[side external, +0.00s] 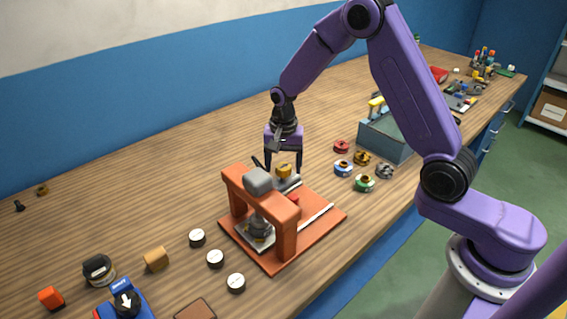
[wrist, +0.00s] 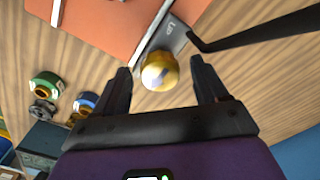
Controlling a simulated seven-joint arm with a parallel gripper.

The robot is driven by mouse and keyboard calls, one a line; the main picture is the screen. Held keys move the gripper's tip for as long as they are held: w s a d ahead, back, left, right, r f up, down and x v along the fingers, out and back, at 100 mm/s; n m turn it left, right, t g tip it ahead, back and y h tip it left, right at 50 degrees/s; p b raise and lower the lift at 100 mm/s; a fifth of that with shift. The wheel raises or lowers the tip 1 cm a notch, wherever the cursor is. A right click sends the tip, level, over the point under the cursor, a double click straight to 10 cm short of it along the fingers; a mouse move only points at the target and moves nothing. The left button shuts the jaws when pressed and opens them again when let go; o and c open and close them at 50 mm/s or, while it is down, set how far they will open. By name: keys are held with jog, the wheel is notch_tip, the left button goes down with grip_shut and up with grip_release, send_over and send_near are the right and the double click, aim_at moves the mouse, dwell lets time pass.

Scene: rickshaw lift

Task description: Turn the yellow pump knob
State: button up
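The yellow pump knob (side external: 284,169) sits on a grey plate at the back of the orange press base, behind the orange frame. In the wrist view the knob (wrist: 160,72) shows as a round yellow cap with a dark mark, beside a grey plate (wrist: 170,36) with lettering. My gripper (side external: 284,165) points down over the knob. In the wrist view my gripper (wrist: 160,78) is open, one finger on each side of the knob, with visible gaps. I cannot tell how far down the fingers reach along the knob.
The orange press frame (side external: 236,181) stands just in front of my gripper. A black lever (wrist: 255,33) sticks out close to the right finger. Several coloured round parts (side external: 343,168) lie to the right, near a blue-grey toolbox (side external: 380,138).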

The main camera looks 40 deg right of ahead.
aim_at(284, 169)
jog(key=shift+r, duration=0.1)
notch_tip(284, 169, up, 17)
dwell(0.6)
jog(key=shift+s+a+r, duration=0.1)
jog(key=s+a+n, duration=0.2)
jog(key=s+n, duration=0.3)
jog(key=s, duration=0.2)
jog(key=s+a+n, duration=0.3)
jog(key=s+n, duration=0.2)
jog(key=s, duration=0.1)
jog(key=s+d+f+n, duration=0.2)
jog(key=s+n, duration=0.4)
jog(key=s, duration=0.4)
jog(key=s+d+f+n, duration=0.2)
jog(key=s+d+n, duration=0.2)
jog(key=s, duration=0.7)
jog(key=shift+f+n, duration=0.2)
jog(key=shift+n, duration=0.7)
dwell(0.5)
